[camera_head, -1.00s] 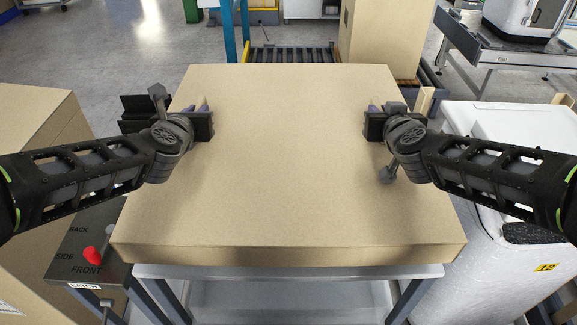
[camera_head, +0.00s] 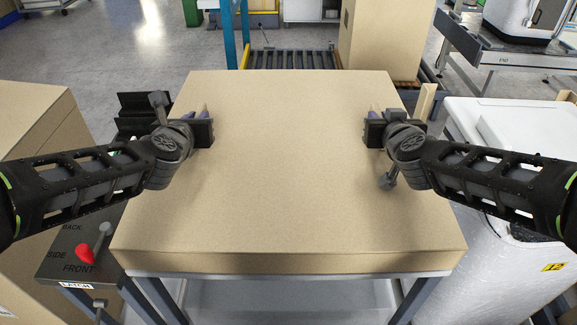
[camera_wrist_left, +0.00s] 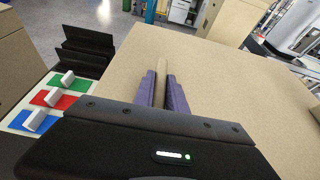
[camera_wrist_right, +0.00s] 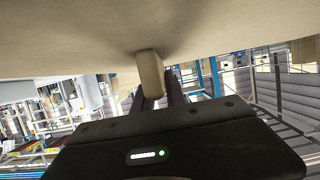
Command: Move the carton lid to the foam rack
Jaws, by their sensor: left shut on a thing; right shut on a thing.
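The carton lid (camera_head: 285,170) is a wide, flat tan cardboard piece in the middle of the head view, over a grey metal table (camera_head: 290,272). Whether it touches the table is hidden. My left gripper (camera_head: 203,122) is shut on a tan grip bar (camera_wrist_left: 161,80) at the lid's left edge; its purple fingers show in the left wrist view. My right gripper (camera_head: 370,120) is shut on a tan tab (camera_wrist_right: 150,73) at the right edge, seen with the lid above it in the right wrist view. A white speckled, foam-like unit (camera_head: 510,225) stands at right; I cannot tell if it is the foam rack.
A tan carton (camera_head: 35,150) stands at left, with a dark latch panel (camera_head: 65,250) and red knob beside it. A roller conveyor (camera_head: 292,59) and tall box (camera_head: 380,40) are behind the lid. Open floor (camera_head: 120,45) shows at the upper left.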

